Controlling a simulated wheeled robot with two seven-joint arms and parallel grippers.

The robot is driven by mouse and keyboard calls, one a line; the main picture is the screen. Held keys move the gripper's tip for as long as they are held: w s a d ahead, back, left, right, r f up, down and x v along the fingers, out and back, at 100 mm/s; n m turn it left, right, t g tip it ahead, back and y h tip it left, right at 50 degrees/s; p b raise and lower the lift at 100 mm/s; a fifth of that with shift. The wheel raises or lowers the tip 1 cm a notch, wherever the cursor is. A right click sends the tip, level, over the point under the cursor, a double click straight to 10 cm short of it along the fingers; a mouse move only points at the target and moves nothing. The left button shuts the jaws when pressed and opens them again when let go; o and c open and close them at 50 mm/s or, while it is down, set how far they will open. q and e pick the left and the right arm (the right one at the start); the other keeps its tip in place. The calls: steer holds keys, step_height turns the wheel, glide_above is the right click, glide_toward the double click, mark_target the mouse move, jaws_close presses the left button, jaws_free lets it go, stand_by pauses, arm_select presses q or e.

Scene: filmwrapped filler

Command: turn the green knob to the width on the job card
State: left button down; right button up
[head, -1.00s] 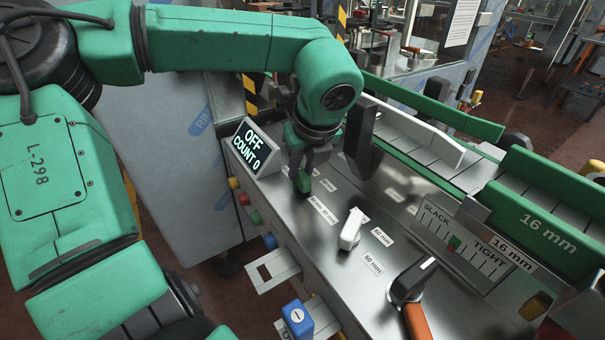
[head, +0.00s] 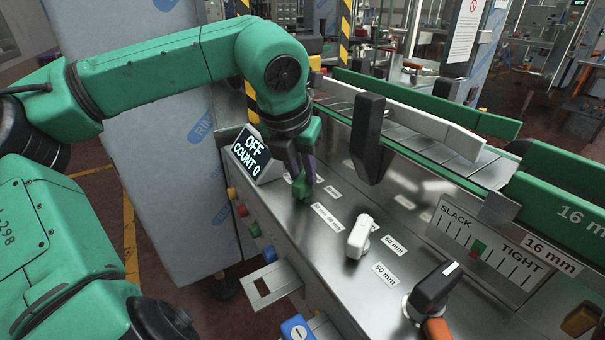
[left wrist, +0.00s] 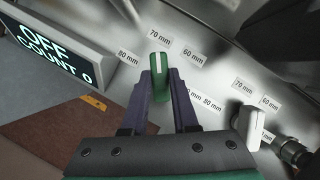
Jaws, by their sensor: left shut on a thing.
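The green knob (head: 301,187) stands on the steel panel (head: 330,262) in front of the display. In the left wrist view the knob (left wrist: 160,57) sits between the two dark fingers of my left gripper (left wrist: 160,82), which is shut on it. Labels reading 80 mm (left wrist: 128,58), 70 mm (left wrist: 161,39) and 60 mm (left wrist: 194,57) fan out around the knob. Its far end lies towards the 70 mm label; the exact setting is hard to tell. I cannot make out a job card. My right gripper is not in view.
A display (head: 251,151) reads OFF, COUNT 0. A white knob (head: 359,237) and a black knob (head: 433,288) stand nearer on the panel. A SLACK–TIGHT gauge (head: 487,247) is at the right. A dark upright block (head: 367,138) stands close right of my gripper.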

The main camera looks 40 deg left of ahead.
arm_select(q)
steer(key=shift+r+m, duration=0.1)
steer(key=shift+m, duration=0.3)
steer(key=c, duration=0.7)
jaws_free()
steer(key=v, duration=0.4)
steer(key=p+v, duration=0.1)
steer(key=v, duration=0.9)
steer(key=shift+s+a+r+p, duration=0.15)
steer(key=shift+a+r+p, duration=0.1)
steer(key=shift+p, duration=0.05)
